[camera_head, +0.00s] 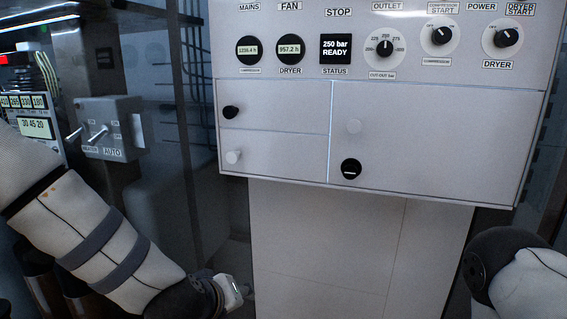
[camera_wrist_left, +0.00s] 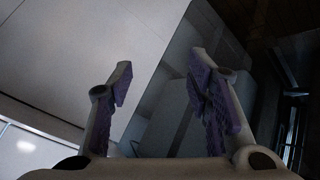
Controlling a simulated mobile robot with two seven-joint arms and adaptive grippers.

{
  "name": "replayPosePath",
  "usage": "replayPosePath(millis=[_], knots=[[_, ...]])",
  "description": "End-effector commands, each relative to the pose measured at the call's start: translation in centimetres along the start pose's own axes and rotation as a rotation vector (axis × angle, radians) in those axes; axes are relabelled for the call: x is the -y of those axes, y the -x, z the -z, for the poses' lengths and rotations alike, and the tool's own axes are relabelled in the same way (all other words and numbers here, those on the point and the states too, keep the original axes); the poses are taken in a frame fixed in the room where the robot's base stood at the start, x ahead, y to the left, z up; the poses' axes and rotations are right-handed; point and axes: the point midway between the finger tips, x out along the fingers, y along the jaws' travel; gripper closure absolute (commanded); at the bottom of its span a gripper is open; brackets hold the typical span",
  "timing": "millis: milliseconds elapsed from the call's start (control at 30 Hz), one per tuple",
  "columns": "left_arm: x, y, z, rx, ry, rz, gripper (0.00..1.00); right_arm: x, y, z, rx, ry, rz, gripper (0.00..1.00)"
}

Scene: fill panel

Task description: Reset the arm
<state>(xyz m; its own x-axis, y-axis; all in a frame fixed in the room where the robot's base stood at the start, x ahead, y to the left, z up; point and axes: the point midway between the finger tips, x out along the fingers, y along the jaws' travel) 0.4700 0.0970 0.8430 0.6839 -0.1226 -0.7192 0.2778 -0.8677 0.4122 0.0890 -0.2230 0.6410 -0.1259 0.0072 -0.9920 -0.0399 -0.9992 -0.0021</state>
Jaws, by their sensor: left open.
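My left arm comes in from the left in the head view and points down, with its wrist end (camera_head: 232,292) low in front of the panel's lower left side. In the left wrist view my left gripper (camera_wrist_left: 160,85) is open, with its two purple-padded fingers apart and nothing between them. My right arm (camera_head: 510,270) shows only in part at the lower right of the head view; its gripper is out of view. The white fill panel (camera_head: 270,100) stands ahead, apart from my left gripper.
The panel carries a row of dials and a status display (camera_head: 336,48) reading "250 bar READY". Black and white knobs sit on its lower doors. A grey switch box (camera_head: 112,128) labelled AUTO stands at the left, close to my left arm. Dark glass lies behind.

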Motion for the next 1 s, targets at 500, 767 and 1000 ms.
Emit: replayPosePath(millis=[500, 767, 1000], knots=[[28.5, 11.2, -29.6, 0.772, -0.366, 0.331, 0.55, 0.0, 0.0, 0.0, -0.001, 0.000, 0.000, 0.60], [29.9, 13.2, -30.9, 0.831, -0.379, 0.346, 0.55, 0.0, 0.0, 0.0, -0.001, 0.000, 0.000, 0.60], [29.8, 13.1, -30.9, 0.829, -0.379, 0.345, 0.55, 0.0, 0.0, 0.0, -0.001, 0.000, 0.000, 0.60]])
